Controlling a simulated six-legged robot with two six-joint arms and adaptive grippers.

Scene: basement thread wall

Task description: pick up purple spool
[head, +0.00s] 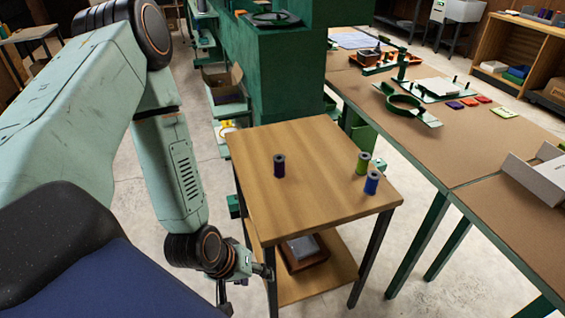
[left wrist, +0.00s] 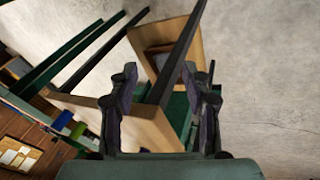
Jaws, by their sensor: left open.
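A dark purple spool (head: 279,166) stands upright on the wooden top of a small side table (head: 315,210), left of its middle. My left gripper (head: 243,287) hangs below and left of the tabletop, near the table's front left leg, well apart from the spool. In the left wrist view its two fingers (left wrist: 161,95) are spread with nothing held between them. My right gripper is in neither view.
An olive-green spool (head: 363,163) and a blue spool (head: 372,182) stand close together at the tabletop's right side. A dark box (head: 302,252) sits on the lower shelf. A long workbench (head: 455,150) is on the right, and a green cabinet (head: 288,75) stands behind.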

